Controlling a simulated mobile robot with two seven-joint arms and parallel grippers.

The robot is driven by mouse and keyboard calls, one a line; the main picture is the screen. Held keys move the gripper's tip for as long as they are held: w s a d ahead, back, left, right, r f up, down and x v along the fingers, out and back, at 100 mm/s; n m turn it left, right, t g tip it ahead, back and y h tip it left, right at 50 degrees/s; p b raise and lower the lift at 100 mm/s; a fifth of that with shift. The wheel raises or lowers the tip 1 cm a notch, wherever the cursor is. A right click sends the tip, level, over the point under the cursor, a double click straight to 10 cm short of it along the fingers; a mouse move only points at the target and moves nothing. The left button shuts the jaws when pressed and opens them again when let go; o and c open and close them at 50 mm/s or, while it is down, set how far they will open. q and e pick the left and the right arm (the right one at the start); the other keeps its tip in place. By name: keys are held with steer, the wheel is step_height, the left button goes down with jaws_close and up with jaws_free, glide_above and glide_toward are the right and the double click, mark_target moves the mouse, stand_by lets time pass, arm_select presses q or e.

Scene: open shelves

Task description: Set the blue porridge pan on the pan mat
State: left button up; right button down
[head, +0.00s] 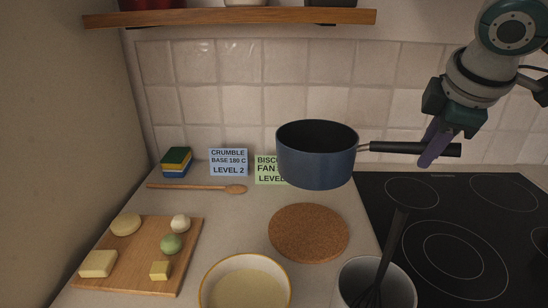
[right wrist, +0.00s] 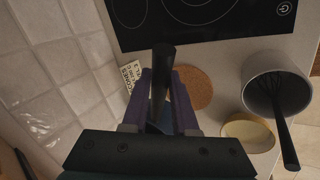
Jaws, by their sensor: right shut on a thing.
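The blue porridge pan (head: 316,168) hangs upright in the air, dark inside, with its black handle (head: 395,147) pointing right. My right gripper (head: 436,145) is shut on that handle; in the right wrist view the fingers (right wrist: 172,95) lie on both sides of the black handle (right wrist: 161,80). The pan mat, a round brown cork disc (head: 308,233), lies bare on the counter below and in front of the pan. It also shows in the right wrist view (right wrist: 194,88), partly hidden by a finger. My left gripper is not in view.
A cream bowl (head: 245,285) and a grey pot with a whisk (head: 376,285) stand in front of the mat. The black hob (head: 450,235) is to the right. A shelf (head: 230,18) is above.

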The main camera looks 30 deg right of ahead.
step_height(320, 180, down, 16)
steer(key=b, duration=0.1)
steer(key=shift+r+b, duration=0.25)
steer(key=shift+b, duration=0.15)
steer(key=c, duration=0.7)
jaws_free()
steer(key=p+v, duration=0.3)
steer(key=v, duration=0.8)
steer(key=s+a+m+y, duration=0.1)
steer(key=s+a+m, duration=0.1)
steer(key=s+a, duration=0.2)
steer(key=s+a+f+m+y, duration=0.1)
steer(key=s+a, duration=0.3)
steer(key=a, duration=0.5)
steer(key=s+a+m+y, duration=0.2)
steer(key=s+a, duration=0.2)
steer(key=a, duration=0.2)
steer(key=shift+s+a+f+m+g, duration=0.15)
steer(key=shift+a+f+m+g, duration=0.1)
steer(key=shift+a+m+g, duration=0.15)
